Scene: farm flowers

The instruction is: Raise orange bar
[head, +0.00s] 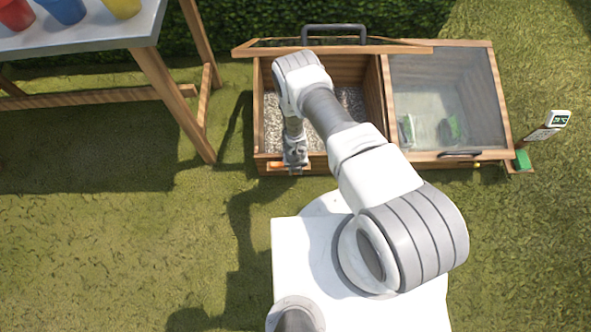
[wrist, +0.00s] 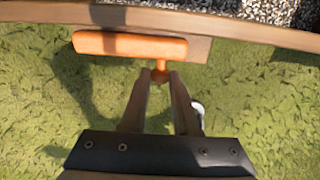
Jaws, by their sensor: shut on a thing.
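The orange bar (wrist: 120,45) lies level along the front wooden wall of the planter box in the wrist view. A short orange stem with a rounded knob (wrist: 160,74) sticks out from it towards me. My gripper (wrist: 160,80) has its two fingertips on either side of this knob and is shut on it. In the head view my gripper (head: 296,162) is at the front left of the box, and only the left end of the orange bar (head: 275,166) shows clearly beside it.
The wooden box (head: 256,125) has its left lid (head: 345,50) raised, with gravel inside. Its glazed right lid (head: 445,90) is down over small packets. A table (head: 85,40) with coloured pots stands at the left. A small display (head: 561,118) stands at the right. Grass lies in front.

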